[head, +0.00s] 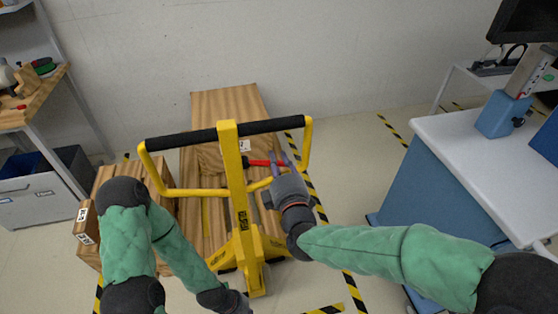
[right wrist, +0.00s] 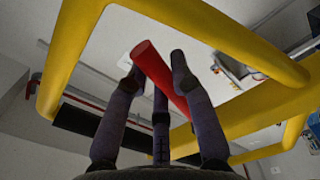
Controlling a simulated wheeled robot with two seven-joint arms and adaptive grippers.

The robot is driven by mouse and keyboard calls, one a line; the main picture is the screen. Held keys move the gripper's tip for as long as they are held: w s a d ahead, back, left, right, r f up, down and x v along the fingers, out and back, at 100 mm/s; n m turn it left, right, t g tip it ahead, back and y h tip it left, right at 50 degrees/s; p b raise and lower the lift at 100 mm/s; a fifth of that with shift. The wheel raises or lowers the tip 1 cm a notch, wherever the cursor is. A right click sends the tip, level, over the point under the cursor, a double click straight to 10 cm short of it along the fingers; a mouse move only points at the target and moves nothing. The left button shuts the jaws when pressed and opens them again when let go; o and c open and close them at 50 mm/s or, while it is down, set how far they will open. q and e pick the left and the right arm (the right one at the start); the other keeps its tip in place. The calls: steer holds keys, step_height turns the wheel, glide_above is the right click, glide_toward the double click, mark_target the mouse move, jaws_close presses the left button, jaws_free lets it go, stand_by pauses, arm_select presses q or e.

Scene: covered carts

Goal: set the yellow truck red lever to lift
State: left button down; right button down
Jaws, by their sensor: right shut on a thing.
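The yellow truck (head: 236,185) stands at the centre of the head view, with a looped handle and black grips along its top bar. Its red lever (head: 262,163) sticks out to the right of the column, inside the handle loop. My right gripper (head: 282,162) is at the lever's outer end, shut on it. In the right wrist view the red lever (right wrist: 158,72) passes between the fingers of my right gripper (right wrist: 155,68), with yellow handle bars around them. My left gripper (head: 235,303) is low at the bottom edge, partly cut off, its fingers unclear.
Wooden boxes (head: 222,105) stand behind and left of the truck. A blue cabinet with a white top (head: 455,145) is at the right. A wooden-topped bench (head: 45,95) is at the far left. Striped floor tape (head: 393,131) and some clear floor lie right of the truck.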

steer(key=shift+a+f+m, duration=0.15)
steer(key=shift+f+m, duration=0.4)
steer(key=shift+m, duration=0.05)
steer(key=c, duration=1)
jaws_free()
steer(key=shift+c, duration=0.2)
steer(key=v, duration=1.2)
